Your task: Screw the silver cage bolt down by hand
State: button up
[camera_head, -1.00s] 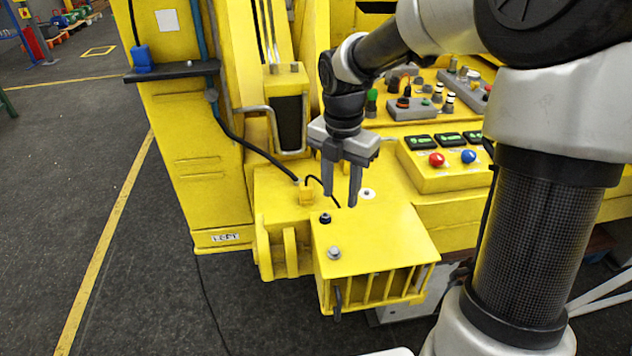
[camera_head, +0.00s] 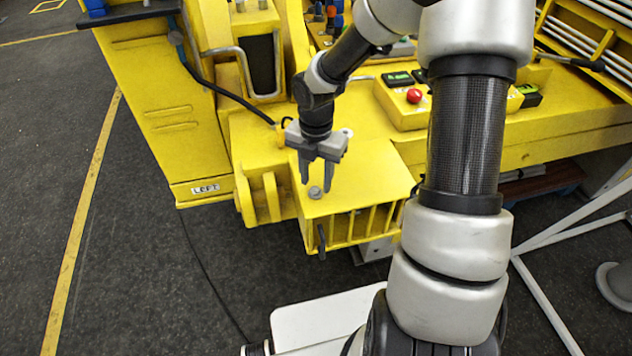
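The silver cage bolt (camera_head: 315,193) stands in the top plate of the yellow cage (camera_head: 372,185), close to the plate's left front corner. My gripper (camera_head: 316,185) points down with its two grey fingers apart and nothing between them that I can make out. The fingertips show just above the bolt head in the picture, one to each side of it. I cannot tell how high they are above the plate. The dark bolt farther back on the cage is hidden behind my gripper.
A yellow button box (camera_head: 400,112) with a red button (camera_head: 414,96) stands behind the cage to the right. A black cable (camera_head: 235,98) runs along the left. A small black handle (camera_head: 321,240) hangs at the cage's front left. The plate's right part is clear.

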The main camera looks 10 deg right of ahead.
jog(key=shift+f, duration=0.7)
grip_shut()
jog(key=shift+m, duration=0.4)
